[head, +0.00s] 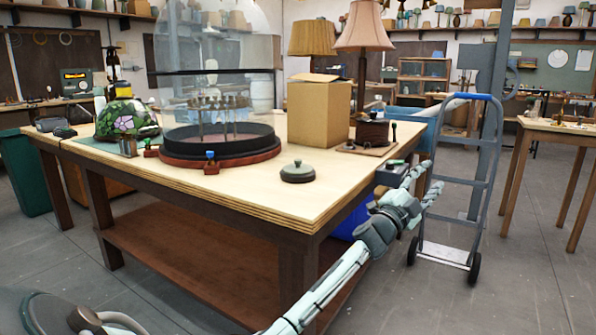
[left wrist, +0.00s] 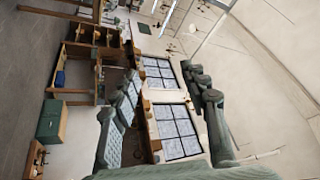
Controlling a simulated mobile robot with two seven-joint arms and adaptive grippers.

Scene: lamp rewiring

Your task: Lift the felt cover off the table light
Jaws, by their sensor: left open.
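No cloth-like felt cover is clear to see; I cannot tell which thing it is. A small round grey-green lid-like piece with a knob (head: 297,173) lies on the wooden table (head: 235,200) near its front edge. Toward the table's far right corner stand a lamp with a pleated yellow shade (head: 312,38) and one with a beige shade (head: 364,27). My left gripper (head: 428,179) is open and empty, out past the table's right corner, apart from these things. Its two spread fingers show in the left wrist view (left wrist: 160,85), with nothing between them. My right gripper does not show.
A large glass dome (head: 213,50) on a round red-brown base, a cardboard box (head: 318,112) and a stained-glass shade (head: 125,119) stand on the table. A hand truck (head: 486,170) stands right of the table. Another table (head: 562,127) is farther right.

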